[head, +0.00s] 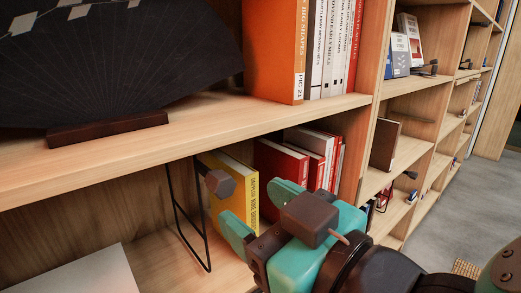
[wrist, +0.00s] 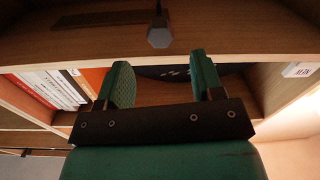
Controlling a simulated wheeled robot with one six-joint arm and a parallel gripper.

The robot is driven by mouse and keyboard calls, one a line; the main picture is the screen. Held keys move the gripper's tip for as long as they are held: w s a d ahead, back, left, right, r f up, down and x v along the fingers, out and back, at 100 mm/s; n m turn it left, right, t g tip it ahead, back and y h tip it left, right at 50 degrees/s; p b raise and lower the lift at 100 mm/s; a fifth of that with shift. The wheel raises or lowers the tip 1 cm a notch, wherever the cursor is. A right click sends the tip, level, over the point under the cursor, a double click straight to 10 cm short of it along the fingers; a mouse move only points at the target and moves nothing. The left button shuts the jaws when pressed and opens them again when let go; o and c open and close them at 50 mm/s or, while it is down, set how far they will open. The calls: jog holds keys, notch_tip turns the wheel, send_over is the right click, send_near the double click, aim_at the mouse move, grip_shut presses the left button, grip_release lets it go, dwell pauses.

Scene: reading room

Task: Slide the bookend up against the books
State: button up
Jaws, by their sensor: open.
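How wide the gap between frame and yellow book is, I cannot tell. My gripper (head: 262,208) is open and empty, with teal fingers, in front of the books and right of the knob. In the wrist view the knob (wrist: 159,36) hangs beyond my open fingertips (wrist: 162,76), roughly between them and apart from them. My gripper hides the lower front of the books.
The upper shelf (head: 190,125) overhangs the bookend and carries a dark fan (head: 120,60) and an orange book (head: 273,50). An upright divider (head: 358,150) closes the bay on the right. A pale flat thing (head: 80,272) lies at the lower left.

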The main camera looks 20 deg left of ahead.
aim_at(213, 178)
jog(key=x, duration=1)
jog(key=shift+f+p, duration=0.15)
jog(key=shift+p, duration=0.2)
jog(key=shift+d, duration=0.1)
grip_shut()
jog(key=shift+w, duration=0.15)
